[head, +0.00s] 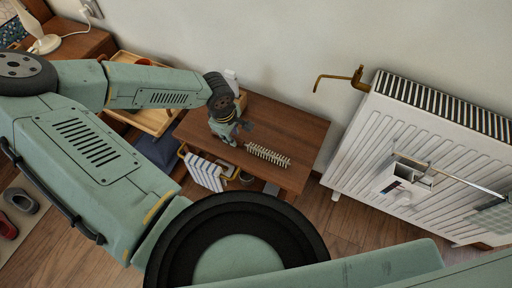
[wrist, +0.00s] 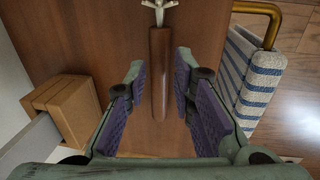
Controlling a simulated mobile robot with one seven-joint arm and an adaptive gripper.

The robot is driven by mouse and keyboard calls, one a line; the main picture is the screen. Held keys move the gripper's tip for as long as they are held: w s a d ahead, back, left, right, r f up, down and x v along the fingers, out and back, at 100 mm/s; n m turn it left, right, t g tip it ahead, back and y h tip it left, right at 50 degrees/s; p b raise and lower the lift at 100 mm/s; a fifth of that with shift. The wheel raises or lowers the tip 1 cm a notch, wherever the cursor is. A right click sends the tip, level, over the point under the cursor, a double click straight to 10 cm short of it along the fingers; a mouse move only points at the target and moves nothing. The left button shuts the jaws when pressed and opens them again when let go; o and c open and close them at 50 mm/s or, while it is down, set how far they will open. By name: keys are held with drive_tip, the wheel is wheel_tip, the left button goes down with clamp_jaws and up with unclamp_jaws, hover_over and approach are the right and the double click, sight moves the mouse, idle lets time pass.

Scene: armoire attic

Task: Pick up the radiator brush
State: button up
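The radiator brush (head: 268,155) lies on the brown wooden table (head: 300,130), its pale bristled part pointing right in the head view. In the wrist view its dark wooden handle (wrist: 160,75) runs lengthwise in the middle, with the start of the metal and bristle part at the top edge. My gripper (wrist: 160,68) is open, with one purple-padded finger on each side of the handle and a gap on both sides. In the head view my gripper (head: 238,130) is over the left end of the brush and hides the handle. I cannot tell the exact height between fingertips and table.
A striped towel (wrist: 250,85) hangs on a brass rail (wrist: 262,8) at the table's front edge. Small wooden boxes (wrist: 68,105) stand on the other side of my gripper. A white radiator (head: 400,155) with a brass pipe (head: 345,79) stands to the right. The table's right part is bare.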

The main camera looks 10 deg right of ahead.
drive_tip(key=shift+w+d+f, duration=0.1)
drive_tip(key=shift+w+f, duration=0.1)
drive_tip(key=shift+f, duration=1.25)
drive_tip(key=shift+c, duration=0.3)
clamp_jaws()
